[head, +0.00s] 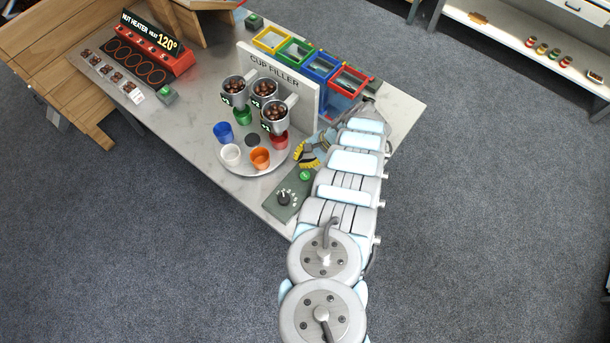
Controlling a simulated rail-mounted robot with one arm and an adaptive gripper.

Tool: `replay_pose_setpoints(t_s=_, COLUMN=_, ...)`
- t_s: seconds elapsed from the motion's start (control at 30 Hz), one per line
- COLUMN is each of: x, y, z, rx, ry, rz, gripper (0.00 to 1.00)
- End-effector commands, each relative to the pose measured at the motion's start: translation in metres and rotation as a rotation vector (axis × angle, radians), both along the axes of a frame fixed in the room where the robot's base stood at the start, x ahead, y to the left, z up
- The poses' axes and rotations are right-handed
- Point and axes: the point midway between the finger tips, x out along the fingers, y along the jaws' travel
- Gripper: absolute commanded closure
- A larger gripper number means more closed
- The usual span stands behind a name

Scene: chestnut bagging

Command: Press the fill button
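The cup filler (276,62) is a pale upright panel with three metal hoppers of chestnuts in front of it. Beside it, near the table's front edge, a dark control box (290,207) carries a dial (284,198) and a green button (305,176), which looks like the fill button. My gripper (306,158), with yellow and black fingers, is just beyond the green button, between it and the round cup tray (236,166). It appears apart from the button, but its height is hard to judge. I see nothing held; the finger gap is too small to read.
Colored bins (296,52) stand behind the panel. A red nut heater (160,55) and another green button box (167,95) are far left. A shelf (530,45) stands at right.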

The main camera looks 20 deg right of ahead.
Motion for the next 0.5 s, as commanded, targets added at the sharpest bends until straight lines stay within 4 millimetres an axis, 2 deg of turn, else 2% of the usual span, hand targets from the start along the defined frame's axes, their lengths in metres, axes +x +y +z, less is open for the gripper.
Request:
replay_pose_setpoints(t_s=0.03, x=0.000, y=0.000, z=-0.010, rx=0.000, ry=0.000, rz=0.000, gripper=1.00)
replay_pose_setpoints(t_s=0.5, x=0.000, y=-0.001, z=-0.064, rx=-0.001, ry=-0.002, rz=0.000, gripper=1.00)
